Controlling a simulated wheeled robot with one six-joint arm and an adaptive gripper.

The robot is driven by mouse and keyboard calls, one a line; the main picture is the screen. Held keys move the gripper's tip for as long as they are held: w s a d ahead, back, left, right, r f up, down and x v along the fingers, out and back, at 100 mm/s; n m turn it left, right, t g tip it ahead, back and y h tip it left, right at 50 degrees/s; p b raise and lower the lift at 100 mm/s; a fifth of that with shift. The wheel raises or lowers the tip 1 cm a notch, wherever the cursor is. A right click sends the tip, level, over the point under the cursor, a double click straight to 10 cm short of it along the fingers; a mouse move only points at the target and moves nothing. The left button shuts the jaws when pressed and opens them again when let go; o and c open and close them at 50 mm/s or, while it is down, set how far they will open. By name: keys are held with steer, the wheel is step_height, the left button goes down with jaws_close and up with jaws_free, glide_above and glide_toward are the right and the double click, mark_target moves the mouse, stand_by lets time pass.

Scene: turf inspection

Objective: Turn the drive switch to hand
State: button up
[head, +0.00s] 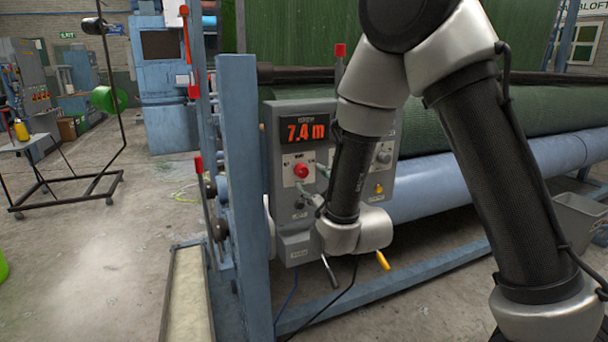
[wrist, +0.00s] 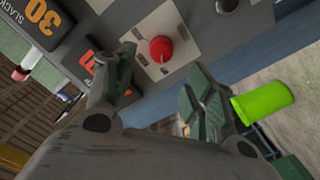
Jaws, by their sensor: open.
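A grey control box (head: 290,244) carries a red knob (head: 301,171) on a pale plate, under an orange 7.4 m display (head: 306,131). The red knob also shows in the wrist view (wrist: 161,48), just beyond the fingertips and between their lines. The labels are too small to read, so I cannot tell which control is the drive switch. My gripper (wrist: 160,88) is open, with nothing between its green-padded fingers. In the head view its fingers (head: 312,193) show partly at the box front, just below the red knob; my arm covers the middle of the box.
A grey knob (head: 383,157) and a yellow control (head: 378,189) sit on the box's right side. A yellow-handled lever (head: 383,260) sticks out below. A blue post (head: 243,180) stands close left of the box. Green turf rolls lie behind. The floor at left is mostly open.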

mark_target(303, 172)
steer(key=x, duration=0.7)
steer(key=shift+w+f, duration=0.1)
steer(key=shift+w, duration=0.1)
steer(key=shift+c, duration=0.3)
steer(key=c, duration=0.9)
